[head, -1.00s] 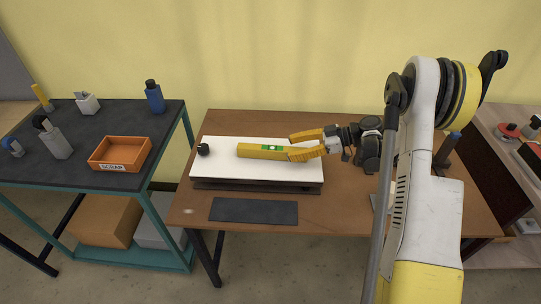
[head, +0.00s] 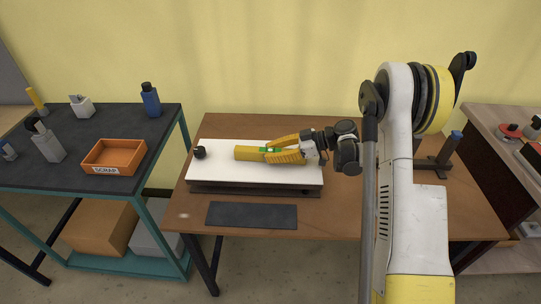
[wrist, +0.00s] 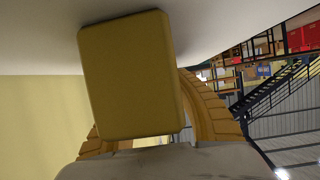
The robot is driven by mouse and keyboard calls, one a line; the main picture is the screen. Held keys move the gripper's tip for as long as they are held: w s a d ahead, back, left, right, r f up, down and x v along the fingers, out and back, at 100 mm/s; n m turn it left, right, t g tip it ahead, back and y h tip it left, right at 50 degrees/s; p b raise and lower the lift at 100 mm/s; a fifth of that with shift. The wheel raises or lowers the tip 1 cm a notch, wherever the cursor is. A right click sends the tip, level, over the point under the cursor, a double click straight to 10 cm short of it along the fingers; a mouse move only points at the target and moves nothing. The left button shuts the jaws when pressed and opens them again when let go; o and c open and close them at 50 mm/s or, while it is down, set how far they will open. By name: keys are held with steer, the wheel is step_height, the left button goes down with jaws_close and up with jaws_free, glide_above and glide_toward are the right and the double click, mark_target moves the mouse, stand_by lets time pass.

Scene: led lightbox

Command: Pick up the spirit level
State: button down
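The spirit level (head: 246,153) is a yellow bar with a green vial near its middle. It lies flat on a white board, its long side running left to right in the head view. My gripper (head: 267,150) has its yellow fingers on either side of the level's right part, one behind and one in front. In the wrist view the level's end (wrist: 130,75) fills the space between the fingers and hides parts of them. The fingers look spread around it; firm contact does not show.
The white board (head: 220,175) sits on a dark base on the brown table (head: 340,210). A black knob (head: 199,152) stands at its left end. A dark mat (head: 252,215) lies in front. An orange scrap tray (head: 114,157) is on the left bench. A dark stand (head: 437,165) is at right.

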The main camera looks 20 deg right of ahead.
mark_target(270, 150)
stand_by(0.4)
step_height(270, 150, up, 4)
steer(key=shift+r+p, duration=0.2)
steer(key=shift+p, duration=1.05)
steer(key=s+d+r+p, duration=0.3)
steer(key=s+d+r, duration=0.3)
steer(key=d, duration=0.3)
steer(key=shift+s+r+p, duration=0.3)
steer(key=shift+s+p, duration=0.1)
steer(key=shift+s, duration=0.35)
step_height(270, 150, up, 5)
steer(key=p, duration=0.2)
steer(key=shift+p, duration=0.4)
steer(key=shift+f, duration=0.1)
